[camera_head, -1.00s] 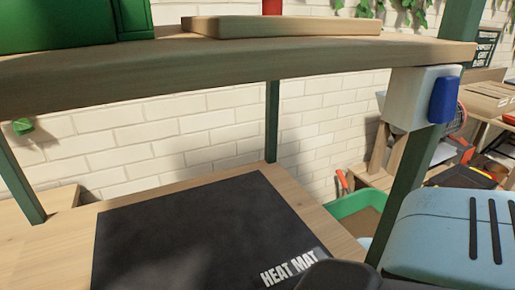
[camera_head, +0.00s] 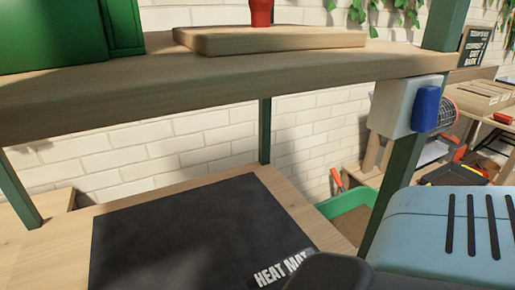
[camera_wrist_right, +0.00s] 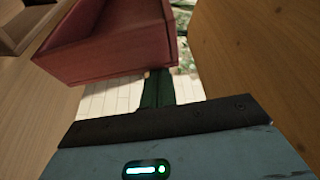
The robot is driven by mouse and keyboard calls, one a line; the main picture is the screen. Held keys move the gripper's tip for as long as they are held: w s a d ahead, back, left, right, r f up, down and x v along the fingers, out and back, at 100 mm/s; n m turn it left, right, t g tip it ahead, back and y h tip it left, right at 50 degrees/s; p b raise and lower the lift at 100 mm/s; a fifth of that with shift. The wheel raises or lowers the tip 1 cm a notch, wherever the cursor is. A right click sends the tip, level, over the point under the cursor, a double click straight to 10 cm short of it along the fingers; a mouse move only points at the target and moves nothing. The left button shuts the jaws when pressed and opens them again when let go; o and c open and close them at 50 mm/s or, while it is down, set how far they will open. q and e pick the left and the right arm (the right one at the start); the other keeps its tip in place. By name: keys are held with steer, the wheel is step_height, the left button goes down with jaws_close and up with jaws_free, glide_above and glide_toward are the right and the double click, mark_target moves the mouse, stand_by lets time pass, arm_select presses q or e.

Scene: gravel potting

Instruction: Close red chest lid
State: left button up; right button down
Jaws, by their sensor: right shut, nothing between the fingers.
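A red wooden box (camera_wrist_right: 108,45), which looks like the red chest, fills the upper left of the right wrist view. It is seen at a tilt, cut off by the top edge, and its inside partly shows. I cannot make out its lid. The blue-grey housing of my right gripper (camera_wrist_right: 165,130) with its black band spans the bottom of that view, apart from the box in the picture. The gripper is shut and empty; its fingertips are hard to make out. The chest is not seen in the head view, nor is my left gripper.
Wooden surfaces flank the right wrist view, a large panel (camera_wrist_right: 265,60) on the right. In the head view, a shelf (camera_head: 200,92) holds a green box (camera_head: 55,35) and a board (camera_head: 270,41) with a red object (camera_head: 261,12). Below lies a black heat mat (camera_head: 180,235).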

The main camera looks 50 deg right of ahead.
arm_select(q)
steer(key=shift+s+f+b, duration=0.15)
steer(key=shift+f+b, duration=2.05)
steer(key=shift+b, duration=0.45)
arm_select(e)
steer(key=s+a+f+n+g+y, duration=0.3)
steer(key=s+n, duration=0.6)
steer(key=n, duration=0.9)
steer(key=shift+a+f+g+y, duration=0.2)
steer(key=shift+a+g+y, duration=0.45)
steer(key=shift+y, duration=0.75)
steer(key=shift+w, duration=0.1)
